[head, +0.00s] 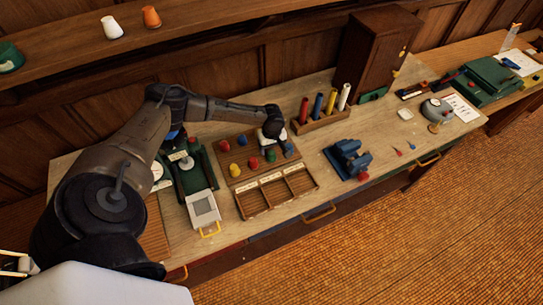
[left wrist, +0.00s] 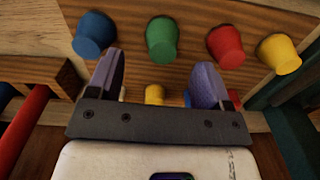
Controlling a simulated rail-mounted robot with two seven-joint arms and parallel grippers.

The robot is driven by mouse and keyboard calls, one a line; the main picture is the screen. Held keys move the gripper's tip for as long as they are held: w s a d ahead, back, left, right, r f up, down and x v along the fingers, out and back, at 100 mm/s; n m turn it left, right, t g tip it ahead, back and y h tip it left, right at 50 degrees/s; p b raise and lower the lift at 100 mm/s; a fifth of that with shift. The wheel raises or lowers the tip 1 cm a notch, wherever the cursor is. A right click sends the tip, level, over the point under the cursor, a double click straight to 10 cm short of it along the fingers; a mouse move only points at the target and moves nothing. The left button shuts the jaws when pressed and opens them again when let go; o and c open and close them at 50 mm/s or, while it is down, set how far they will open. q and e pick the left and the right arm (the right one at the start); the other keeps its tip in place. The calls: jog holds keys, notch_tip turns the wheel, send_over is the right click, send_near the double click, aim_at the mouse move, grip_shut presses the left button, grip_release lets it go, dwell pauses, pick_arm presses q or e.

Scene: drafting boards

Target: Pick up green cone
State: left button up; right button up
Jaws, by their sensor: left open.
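The green cone (head: 270,155) stands upright on a wooden board (head: 222,167) in the head view, between a red cone (head: 253,163) and a blue cone (head: 287,148). My left gripper (head: 270,138) is just behind this row, over the board's back part. In the left wrist view, the open fingers (left wrist: 158,68) point toward the green cone (left wrist: 162,38), which shows just past and between the tips. Nothing is between the fingers that I can make out. How high the fingers are is unclear. My right gripper is not in view.
A yellow cone (head: 234,170) ends the row. An empty wooden tray (head: 257,207) lies in front of the board. A rack of coloured tubes (head: 321,121) stands close to the right. A blue metal device (head: 347,160) sits farther right. Green equipment (head: 190,180) stands left.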

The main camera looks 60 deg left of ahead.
aim_at(272, 153)
pick_arm(q)
jog(key=shift+s+d+f, duration=0.1)
jog(key=shift+f, duration=2.45)
jog(key=c, duration=1)
